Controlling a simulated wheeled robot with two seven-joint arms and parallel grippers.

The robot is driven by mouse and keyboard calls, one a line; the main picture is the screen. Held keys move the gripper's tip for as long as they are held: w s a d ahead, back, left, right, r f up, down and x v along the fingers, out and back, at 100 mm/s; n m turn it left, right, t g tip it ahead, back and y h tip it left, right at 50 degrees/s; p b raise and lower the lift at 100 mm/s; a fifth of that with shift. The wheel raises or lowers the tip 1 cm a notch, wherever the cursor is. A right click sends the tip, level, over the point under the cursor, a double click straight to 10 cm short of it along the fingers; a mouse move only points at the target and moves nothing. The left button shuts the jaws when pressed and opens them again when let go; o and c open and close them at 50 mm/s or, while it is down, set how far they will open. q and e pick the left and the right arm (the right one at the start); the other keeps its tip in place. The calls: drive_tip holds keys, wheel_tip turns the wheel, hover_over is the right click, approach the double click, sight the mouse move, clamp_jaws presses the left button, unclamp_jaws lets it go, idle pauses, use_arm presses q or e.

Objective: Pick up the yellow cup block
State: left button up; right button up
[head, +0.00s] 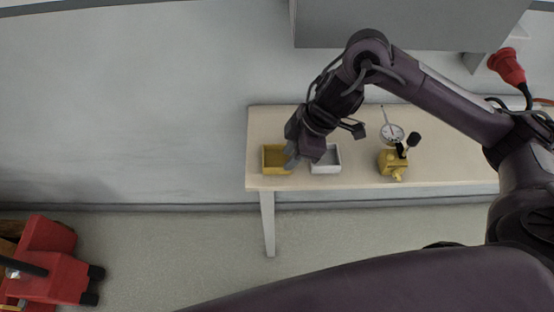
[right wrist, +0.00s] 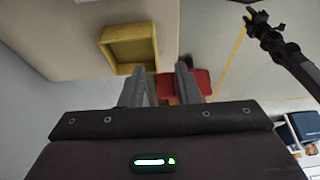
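The yellow cup block (head: 274,168) is a yellow open-topped box near the left end of the table. My right gripper (head: 292,158) reaches down at its right side, with a grey fingertip close to its right wall. I cannot tell in the head view whether they touch. In the right wrist view the yellow cup block (right wrist: 131,45) lies at the upper left, beyond the left finger. The right gripper (right wrist: 160,88) there has its two grey fingers apart, with nothing held between them. My left gripper is not seen.
A white box (head: 325,168) stands just right of the right gripper on the wooden table (head: 350,180). A yellow device with a dial gauge (head: 392,162) is further right. A red object (head: 48,262) stands at the lower left, away from the table.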

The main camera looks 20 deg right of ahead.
sight(277, 167)
drive_tip(key=x, duration=0.6)
drive_tip(key=shift+w+a+r, duration=0.1)
drive_tip(key=shift+w+r, duration=0.05)
drive_tip(key=shift+w, duration=0.2)
clamp_jaws()
